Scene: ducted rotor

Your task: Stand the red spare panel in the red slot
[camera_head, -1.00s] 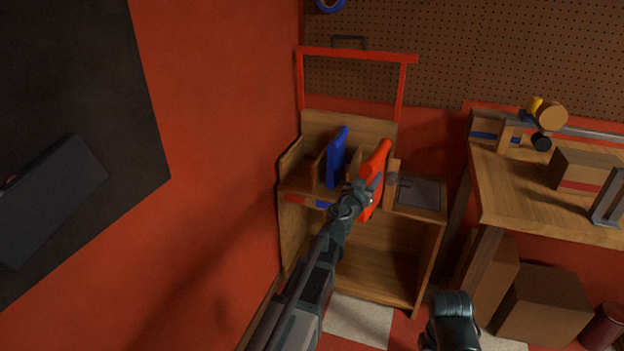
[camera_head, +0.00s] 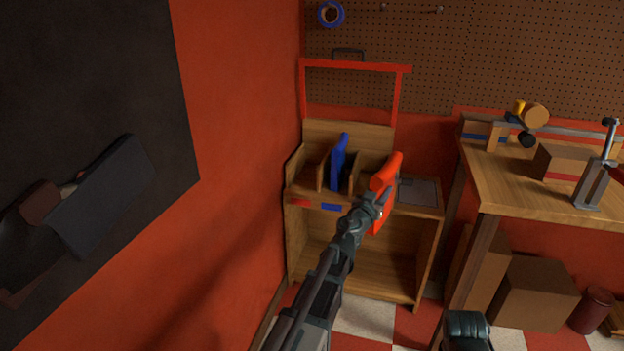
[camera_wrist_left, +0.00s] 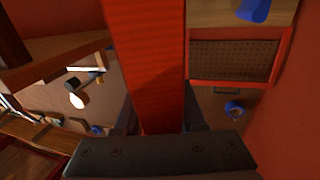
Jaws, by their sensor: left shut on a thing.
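My left gripper (camera_head: 372,205) is shut on the red spare panel (camera_head: 386,174) and holds it up in front of the right side of the wooden rack (camera_head: 349,130). In the left wrist view the red panel (camera_wrist_left: 145,65) runs up from between the fingers. The red slot, with a red label (camera_head: 299,202) on its front edge, is at the rack's left; no panel shows in it. A blue panel (camera_head: 338,165) stands in the slot behind the blue label (camera_head: 331,207). The held panel is apart from the red slot.
Wooden dividers (camera_head: 322,177) rise between the slots. A grey plate (camera_head: 419,190) lies on the rack's right side. A red frame (camera_head: 355,67) rises behind. The workbench (camera_head: 530,190) stands to the right and a red wall (camera_head: 235,150) to the left.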

